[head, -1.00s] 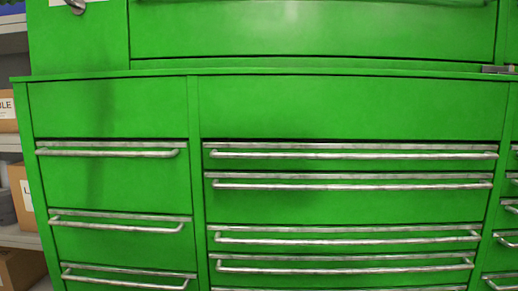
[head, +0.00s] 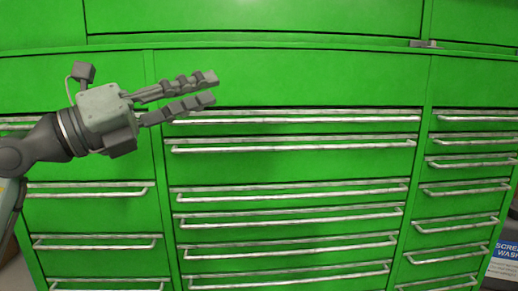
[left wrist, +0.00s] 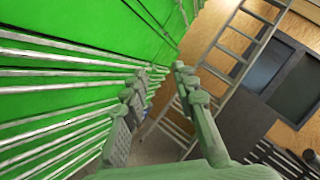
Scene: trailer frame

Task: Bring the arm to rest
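My left gripper (head: 215,87) comes in from the left in the head view, in front of the upper drawers of a green tool cabinet (head: 290,75). Its two fingers point right, with a gap between them and nothing held. In the left wrist view the fingers (left wrist: 155,85) also stand apart and empty, with the green cabinet (left wrist: 85,25) along the left side. My right gripper shows in neither view.
Long metal drawer handles (head: 290,195) stick out from the cabinet front. A small grey object (head: 424,43) lies on its ledge. A blue and white labelled box (head: 503,258) is at the lower right. The wrist view shows a ladder (left wrist: 235,55) and a wooden wall (left wrist: 290,50).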

